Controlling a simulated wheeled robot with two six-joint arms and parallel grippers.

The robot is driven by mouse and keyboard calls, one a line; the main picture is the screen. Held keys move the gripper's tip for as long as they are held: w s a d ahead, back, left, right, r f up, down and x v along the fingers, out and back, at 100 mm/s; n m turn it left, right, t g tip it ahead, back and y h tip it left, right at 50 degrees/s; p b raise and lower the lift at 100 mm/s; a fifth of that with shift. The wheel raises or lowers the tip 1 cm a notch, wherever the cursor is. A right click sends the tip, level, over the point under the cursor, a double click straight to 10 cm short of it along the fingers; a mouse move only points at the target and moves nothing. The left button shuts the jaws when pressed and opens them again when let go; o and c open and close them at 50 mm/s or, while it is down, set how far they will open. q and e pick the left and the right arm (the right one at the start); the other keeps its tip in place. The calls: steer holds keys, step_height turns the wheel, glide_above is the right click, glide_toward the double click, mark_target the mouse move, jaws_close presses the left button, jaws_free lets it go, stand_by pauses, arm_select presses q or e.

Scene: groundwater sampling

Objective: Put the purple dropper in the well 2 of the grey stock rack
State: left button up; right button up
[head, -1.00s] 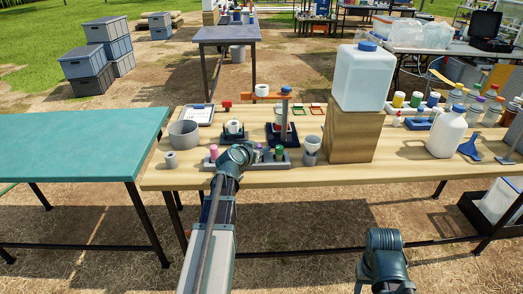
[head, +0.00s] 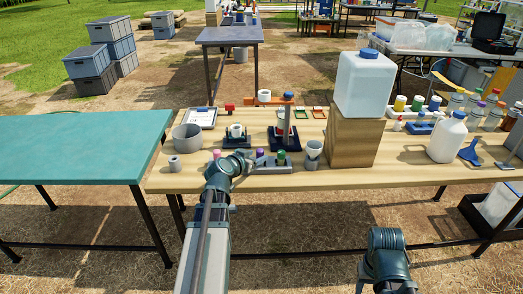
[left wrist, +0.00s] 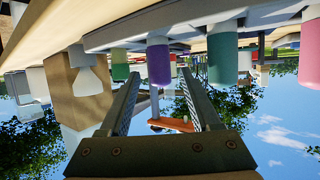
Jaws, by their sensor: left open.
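The purple dropper (head: 260,154) stands in the grey stock rack (head: 284,168) near the table's front edge. In the left wrist view, which is upside down, the purple dropper (left wrist: 158,62) appears between the two fingers of my open left gripper (left wrist: 158,84), which are empty and apart. In the head view my left gripper (head: 240,160) is at the rack's left part, its fingers partly hidden by the wrist. A green dropper (head: 281,156) stands right of the purple one, and a pink dropper (head: 217,154) is to the left. The well numbers cannot be read.
A grey cup (head: 313,154) stands right of the rack. A stand with an orange arm (head: 275,101) rises behind it. A white jug (head: 364,82) sits on a wooden block (head: 352,136). A grey pot (head: 187,137) and small grey ring (head: 174,164) are left.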

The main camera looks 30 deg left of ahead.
arm_select(q)
steer(key=p+v, duration=0.1)
steer(key=v, duration=0.4)
steer(key=s+d+f+m+g+h, duration=0.1)
steer(key=d+f+m+g+h, duration=0.2)
steer(key=d, duration=0.8)
steer(key=s+d+f+m+g+h, duration=0.1)
steer(key=d+f+g, duration=0.35)
steer(key=d, duration=0.75)
steer(key=s+d+f+g+y, duration=0.2)
steer(key=s+d+f+g, duration=0.1)
steer(key=s+d, duration=0.3)
steer(key=s+d+f+g+y, duration=0.3)
steer(key=s+d, duration=0.3)
steer(key=s, duration=0.3)
steer(key=shift+d, duration=0.2)
steer(key=shift+r+g, duration=0.1)
steer(key=shift+g, duration=0.15)
